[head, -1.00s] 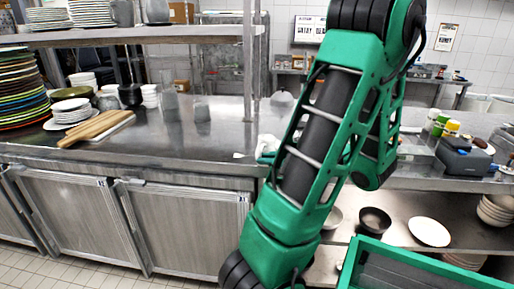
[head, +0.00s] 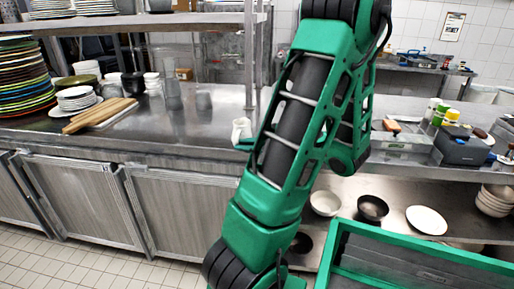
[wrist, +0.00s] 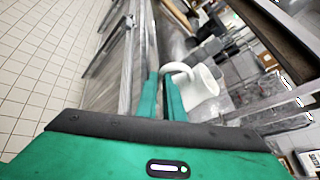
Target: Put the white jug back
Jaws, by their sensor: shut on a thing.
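The white jug (head: 241,129) shows in the head view just left of my forearm, in front of the steel counter's right part. In the wrist view the white jug (wrist: 203,88) is at the fingertips, with its curved handle towards my gripper (wrist: 162,92). The two green fingers are close together at the handle and shut on it. The jug looks tilted in the wrist view because that view is turned. In the head view my gripper is mostly hidden behind my arm, with only a bit of green below the jug.
The steel counter (head: 190,130) has free room in its middle. Wooden boards (head: 100,115), stacked plates (head: 22,80) and small cups stand at its left. A post (head: 249,55) carries the shelf above. Bottles and a dark box (head: 462,147) stand at right, with bowls on the lower shelf.

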